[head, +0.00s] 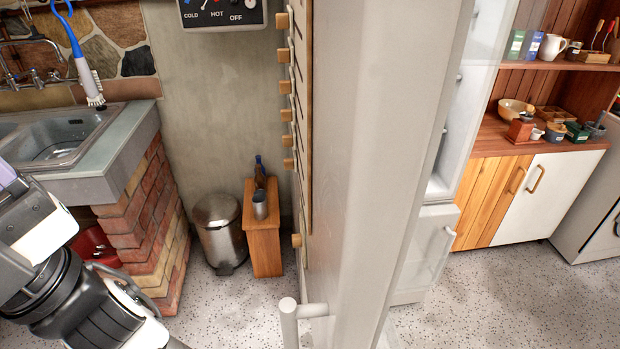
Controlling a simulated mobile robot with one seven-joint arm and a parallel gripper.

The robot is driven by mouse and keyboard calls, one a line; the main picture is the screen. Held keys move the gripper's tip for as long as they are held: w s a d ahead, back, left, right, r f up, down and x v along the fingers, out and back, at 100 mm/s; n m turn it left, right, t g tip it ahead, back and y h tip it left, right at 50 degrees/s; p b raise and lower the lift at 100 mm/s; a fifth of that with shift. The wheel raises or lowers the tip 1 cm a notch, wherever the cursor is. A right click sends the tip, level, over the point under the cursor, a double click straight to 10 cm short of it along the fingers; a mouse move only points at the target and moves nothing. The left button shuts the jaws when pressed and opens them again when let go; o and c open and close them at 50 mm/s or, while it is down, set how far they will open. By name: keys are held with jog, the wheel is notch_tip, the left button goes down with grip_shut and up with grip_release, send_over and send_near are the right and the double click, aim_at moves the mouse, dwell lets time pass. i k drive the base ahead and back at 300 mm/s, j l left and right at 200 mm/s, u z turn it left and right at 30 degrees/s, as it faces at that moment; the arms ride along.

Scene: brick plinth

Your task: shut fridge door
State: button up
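The fridge door (375,170) stands open, a tall pale grey panel close in front of me in the middle of the head view, seen nearly edge-on. Its bar handle (289,322) sticks out to the left near the bottom edge. The door hides the rest of the fridge. My arm is at the lower left, apart from the door and handle. My gripper is not visible.
A brick plinth (150,225) with a sink (60,140) stands at the left. A metal bin (220,232) and small wooden stand (262,240) are against the back wall. A wooden cabinet (485,200) is at the right. Speckled floor (225,310) between plinth and door is clear.

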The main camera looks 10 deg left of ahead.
aim_at(375, 80)
jog(key=i+j, duration=0.35)
jog(key=j, duration=0.15)
jog(key=k+j+z, duration=0.1)
jog(key=k+j, duration=0.35)
jog(key=k+j+z, duration=0.1)
jog(key=k+j, duration=0.3)
jog(key=k, duration=0.15)
